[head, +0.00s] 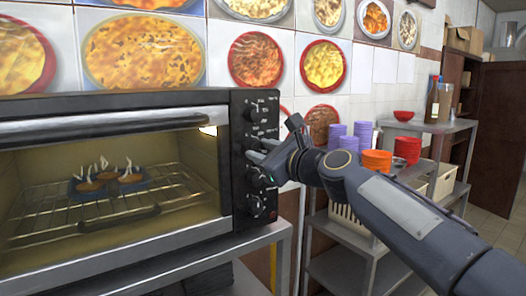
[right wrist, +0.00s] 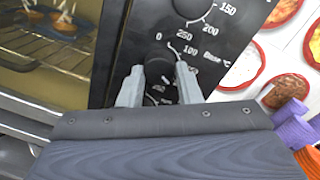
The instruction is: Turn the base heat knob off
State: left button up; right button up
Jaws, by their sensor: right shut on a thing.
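The base heat knob (right wrist: 158,72) is a round black knob beside the "Base °C" scale on the black control panel (right wrist: 120,40) in the right wrist view. My right gripper (right wrist: 160,84) has one grey finger on each side of this knob and is shut on it. In the head view my right gripper (head: 258,163) reaches in from the right to the panel and largely hides the knob. The exact knob setting is hard to read. My left gripper is not in view.
Another knob (head: 252,112) is above my gripper and one (head: 256,205) below. Purple cups (head: 350,138) and orange bowls (head: 377,161) stand on the shelf to the right.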

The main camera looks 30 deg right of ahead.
jog(key=n, duration=0.5)
jog(key=shift+n, duration=0.3)
jog(key=n, duration=0.6)
jog(key=shift+r+h, duration=0.1)
jog(key=shift+h, duration=0.3)
jog(key=n, duration=0.5)
jog(key=shift+g, duration=0.3)
jog(key=n+b, duration=0.2)
jog(key=n, duration=0.4)
jog(key=shift+a+h, duration=0.15)
jog(key=shift+h, duration=0.25)
jog(key=o, duration=1)
jog(key=shift+r, duration=0.1)
